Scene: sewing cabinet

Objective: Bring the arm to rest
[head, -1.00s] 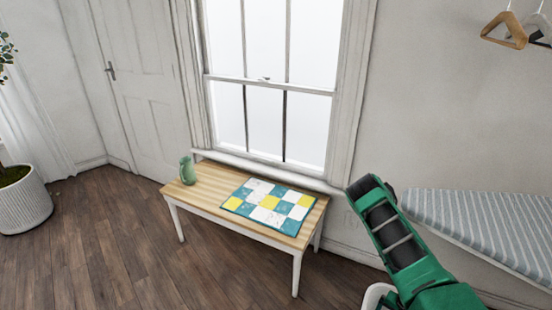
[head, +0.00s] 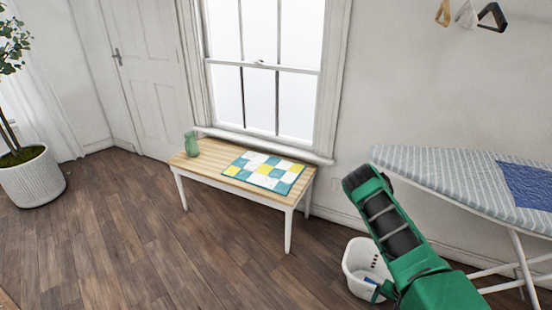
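My green arm with black bands (head: 392,228) reaches up from the lower right in the head view. Its fingers do not show, so my gripper is out of sight. No held thing is visible. The arm stands in front of the white basket and the floor, to the right of the wooden table (head: 205,173).
A green jug (head: 191,144) and a patchwork mat (head: 264,172) are on the table under the window. An ironing board (head: 440,171) with a blue cloth (head: 528,184) stands right. A white basket (head: 355,268) is beside my arm. A potted plant (head: 32,178) stands left. The middle floor is clear.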

